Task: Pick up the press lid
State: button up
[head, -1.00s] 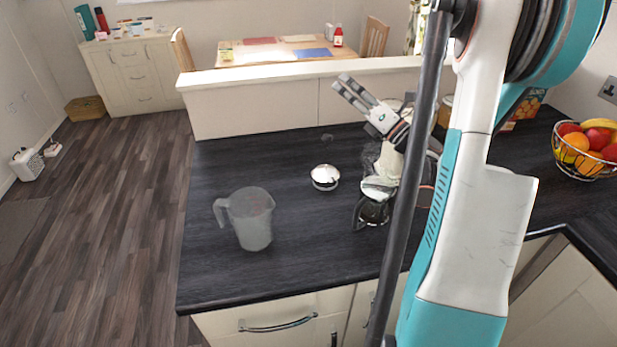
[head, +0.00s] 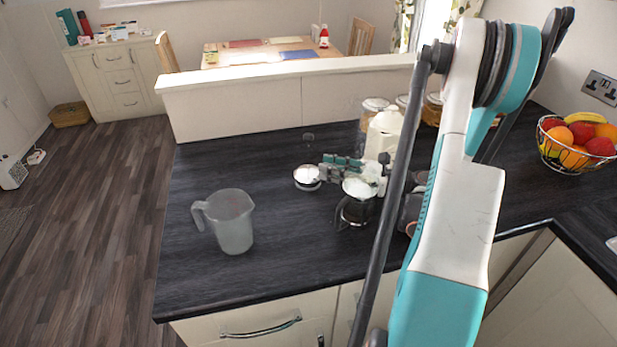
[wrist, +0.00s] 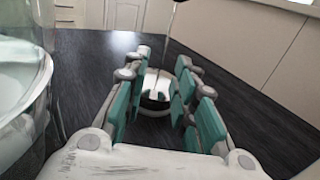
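The press lid (head: 307,178) is a shiny silver dome on the dark worktop. A small dark knob (head: 308,136) shows above it in the head view. My gripper (head: 325,172) is low over the worktop, reaching in from the right to the lid. In the wrist view the lid (wrist: 155,88) sits between the teal fingertips of my gripper (wrist: 158,92), with a thin rod (wrist: 172,22) rising above it. The fingers are apart, one on each side; I cannot tell whether they touch the lid. The glass press (head: 355,207) stands just right of the lid.
The press glass fills the left edge of the wrist view (wrist: 20,90), close beside my gripper. A clear jug (head: 232,222) stands front left. A cream container (head: 384,133) and jars (head: 373,108) are behind. A low wall (head: 270,105) bounds the back.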

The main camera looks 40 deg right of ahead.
aim_at(308, 170)
jog(key=b+x, duration=0.1)
jog(key=x, duration=0.4)
jog(key=shift+w+f+b, duration=0.1)
jog(key=shift+w+b, duration=0.25)
jog(key=shift+b, duration=0.05)
jog(key=shift+w+a, duration=0.35)
jog(key=shift+w, duration=0.15)
jog(key=shift+c, duration=0.5)
grip_shut()
